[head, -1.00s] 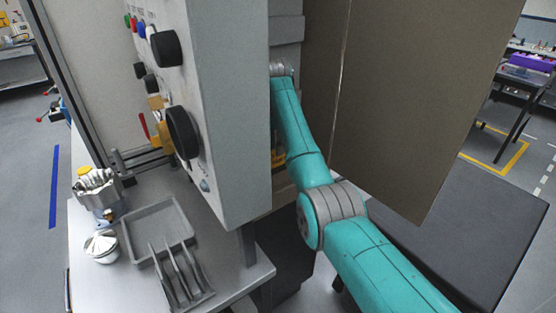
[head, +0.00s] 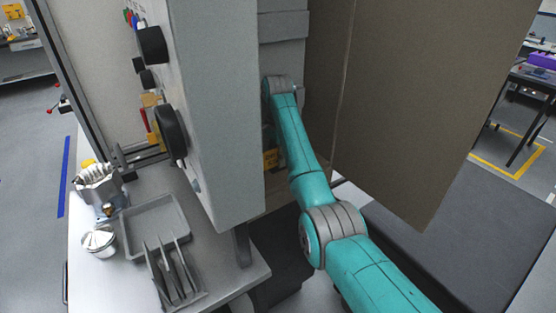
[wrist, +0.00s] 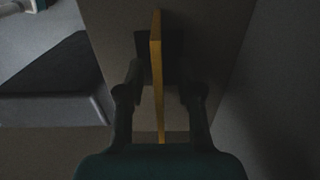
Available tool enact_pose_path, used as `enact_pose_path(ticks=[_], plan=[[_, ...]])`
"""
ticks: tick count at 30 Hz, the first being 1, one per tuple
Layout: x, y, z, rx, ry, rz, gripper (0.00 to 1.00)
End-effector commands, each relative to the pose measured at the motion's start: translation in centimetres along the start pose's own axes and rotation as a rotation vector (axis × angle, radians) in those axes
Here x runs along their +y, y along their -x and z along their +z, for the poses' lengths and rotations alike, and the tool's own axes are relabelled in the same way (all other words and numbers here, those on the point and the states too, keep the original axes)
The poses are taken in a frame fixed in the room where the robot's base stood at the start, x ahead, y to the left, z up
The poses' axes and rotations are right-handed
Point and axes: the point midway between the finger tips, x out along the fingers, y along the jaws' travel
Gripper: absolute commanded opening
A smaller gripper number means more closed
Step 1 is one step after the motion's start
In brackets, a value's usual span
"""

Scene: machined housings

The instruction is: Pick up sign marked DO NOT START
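In the wrist view a thin yellow plate (wrist: 156,75) is seen edge-on and upright, probably the sign. Its face and any lettering are turned out of sight. A dark block (wrist: 174,55) is behind it. My gripper (wrist: 165,88) is open, with one finger on each side of the plate and a visible gap on both sides. My gripper is hidden behind that housing in the head view.
The grey control housing (head: 215,120) with black knobs stands left of my arm. A large brown panel (head: 400,90) is close on the right. A dark flat surface (head: 480,235) is lower right.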

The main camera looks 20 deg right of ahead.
Motion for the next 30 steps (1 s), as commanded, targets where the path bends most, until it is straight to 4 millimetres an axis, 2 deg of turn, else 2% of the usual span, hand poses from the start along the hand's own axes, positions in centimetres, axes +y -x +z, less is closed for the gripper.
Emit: enact_pose_path(ticks=[17, 21, 30], plan=[[0.00, -0.42, 0.00, 0.000, 0.000, 0.000, 0.35], [0.00, -0.41, 0.00, 0.000, 0.000, 0.000, 0.00], [0.00, -0.39, 0.00, 0.000, 0.000, 0.000, 0.00]])
